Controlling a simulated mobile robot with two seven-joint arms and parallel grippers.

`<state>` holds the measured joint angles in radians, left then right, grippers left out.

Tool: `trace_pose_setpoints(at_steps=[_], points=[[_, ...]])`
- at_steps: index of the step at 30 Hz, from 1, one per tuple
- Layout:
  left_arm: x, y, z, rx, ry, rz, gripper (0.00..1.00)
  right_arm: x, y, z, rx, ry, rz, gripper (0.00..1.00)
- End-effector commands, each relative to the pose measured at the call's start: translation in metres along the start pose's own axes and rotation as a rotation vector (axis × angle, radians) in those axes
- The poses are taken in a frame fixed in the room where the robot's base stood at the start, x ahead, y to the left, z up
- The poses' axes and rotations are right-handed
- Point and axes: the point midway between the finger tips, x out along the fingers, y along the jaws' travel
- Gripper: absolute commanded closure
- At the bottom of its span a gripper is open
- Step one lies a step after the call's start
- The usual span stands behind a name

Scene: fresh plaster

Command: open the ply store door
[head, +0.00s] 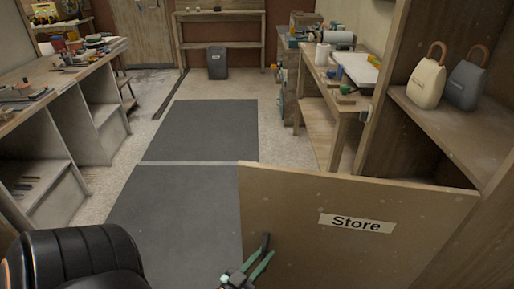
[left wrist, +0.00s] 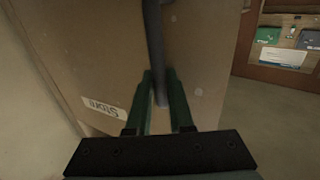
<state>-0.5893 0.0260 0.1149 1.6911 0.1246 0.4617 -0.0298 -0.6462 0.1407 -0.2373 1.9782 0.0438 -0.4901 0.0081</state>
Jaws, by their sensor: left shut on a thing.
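The ply store door (head: 300,200) is a tan panel at the lower right of the head view, with a white label reading "Store" (head: 356,223). The label also shows upside down in the left wrist view (left wrist: 103,107). A dark bar handle (head: 265,243) is near the door's left side; it also shows in the left wrist view (left wrist: 154,40). My left gripper (head: 250,266), with green fingers, is shut on the handle. My right gripper is not in view.
A wooden shelf unit (head: 440,125) on the right holds a cream bag (head: 427,82) and a grey bag (head: 466,85). Dark mats (head: 200,130) lie on the clear floor left of the door. Workbenches stand left (head: 60,75) and right (head: 335,95). A grey bin (head: 217,62) is at the back.

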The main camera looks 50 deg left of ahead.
Motion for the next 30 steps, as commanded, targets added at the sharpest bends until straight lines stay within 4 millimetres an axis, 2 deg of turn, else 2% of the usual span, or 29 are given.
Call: trace_pose_setpoints(at_steps=[1,4,19,20,27,30], points=[[0.0006,0.0086,-0.0011,0.001,0.001,0.015,1.00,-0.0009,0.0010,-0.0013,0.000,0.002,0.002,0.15],[0.0000,0.0123,-0.0011,0.001,0.001,0.021,1.00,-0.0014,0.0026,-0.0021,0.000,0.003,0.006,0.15],[-0.0001,0.0152,-0.0012,0.000,0.003,0.026,1.00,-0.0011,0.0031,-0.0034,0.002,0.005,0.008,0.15],[-0.0001,0.0152,-0.0013,0.000,0.003,0.025,0.77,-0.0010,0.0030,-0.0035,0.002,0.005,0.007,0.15],[-0.0006,0.0135,-0.0011,-0.001,0.003,0.023,0.50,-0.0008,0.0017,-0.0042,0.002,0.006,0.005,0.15],[-0.0008,0.0128,-0.0009,-0.001,0.002,0.021,0.50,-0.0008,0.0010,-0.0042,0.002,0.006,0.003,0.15]])
